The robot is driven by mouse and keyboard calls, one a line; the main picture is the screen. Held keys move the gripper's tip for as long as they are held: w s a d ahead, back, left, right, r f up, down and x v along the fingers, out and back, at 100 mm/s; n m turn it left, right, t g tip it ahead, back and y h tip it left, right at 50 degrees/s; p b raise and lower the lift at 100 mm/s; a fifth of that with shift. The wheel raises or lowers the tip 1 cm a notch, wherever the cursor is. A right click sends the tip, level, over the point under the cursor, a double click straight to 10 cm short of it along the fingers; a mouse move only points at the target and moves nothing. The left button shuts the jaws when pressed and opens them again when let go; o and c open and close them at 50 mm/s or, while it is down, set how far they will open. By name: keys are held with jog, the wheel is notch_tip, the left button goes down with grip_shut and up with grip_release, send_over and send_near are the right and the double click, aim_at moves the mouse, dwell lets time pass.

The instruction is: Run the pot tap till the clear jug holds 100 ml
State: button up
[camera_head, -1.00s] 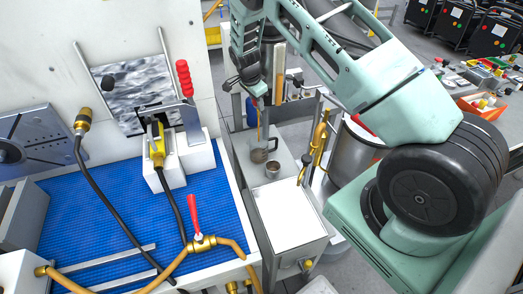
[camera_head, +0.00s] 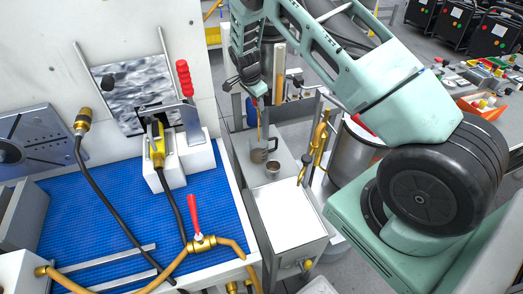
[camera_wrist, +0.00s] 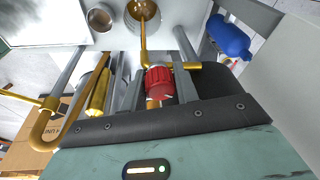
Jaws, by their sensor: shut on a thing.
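My gripper (camera_wrist: 157,88) is shut on the ribbed red tap handle (camera_wrist: 159,80) in the wrist view. A thin brass spout (camera_wrist: 143,47) runs from the tap to over the clear jug (camera_wrist: 131,20). In the head view the spout (camera_head: 259,122) hangs down at the jug (camera_head: 265,143), which stands upright on a pale surface. Something brownish shows low in the jug, but I cannot read a level or markings. My gripper (camera_head: 256,93) is above the jug there, and the tap handle is mostly hidden.
A small metal cup (camera_head: 272,168) stands beside the jug. Brass pipes (camera_head: 319,145) and a large steel pot (camera_head: 353,152) are to the right. A white-topped cabinet (camera_head: 290,217) is in front. A blue object (camera_wrist: 230,37) is near my gripper in the wrist view.

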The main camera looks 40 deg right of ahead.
dwell(0.3)
jog(key=n, duration=0.2)
jog(key=shift+n+t+b, duration=0.3)
jog(key=shift+n+b, duration=0.05)
jog(key=shift+n, duration=0.05)
jog(key=shift+n+y, duration=0.3)
jog(key=shift+n, duration=0.3)
jog(key=shift+n+t, duration=0.3)
jog(key=shift+n, duration=0.9)
jog(key=o, duration=1.2)
jog(key=shift+p+v, duration=1.7)
jog(key=shift+v, duration=1.8)
